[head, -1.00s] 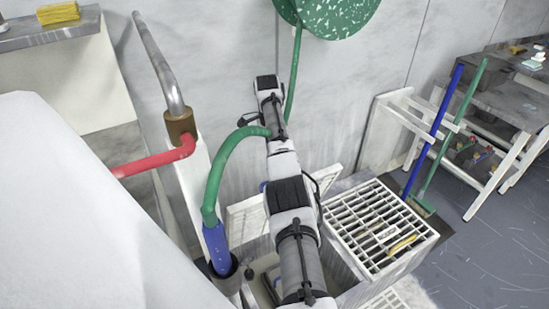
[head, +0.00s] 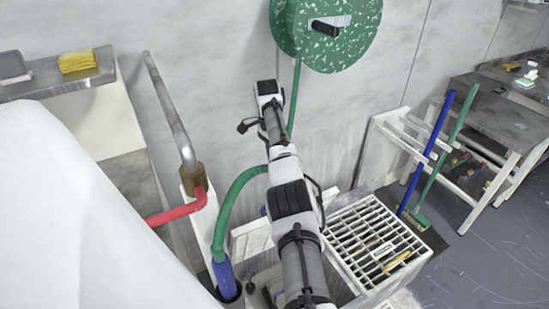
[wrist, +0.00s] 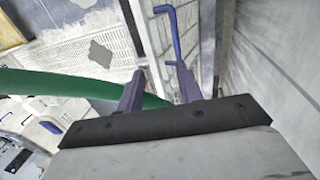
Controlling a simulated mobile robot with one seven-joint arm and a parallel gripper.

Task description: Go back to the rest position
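My gripper (wrist: 160,88) shows in the wrist view as two purple fingers standing apart, with nothing held between them. A green hose (wrist: 60,84) crosses behind the left finger; I cannot tell how close it is. In the head view my arm rises from the bottom centre in front of the grey wall. The gripper's fingers cannot be made out there.
A green hose (head: 232,200) curves close to the left of my arm, beside a red pipe (head: 178,208). A green speckled reel (head: 335,30) hangs above right. A white grate (head: 355,232) lies to the right. Blue and green poles lean farther right.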

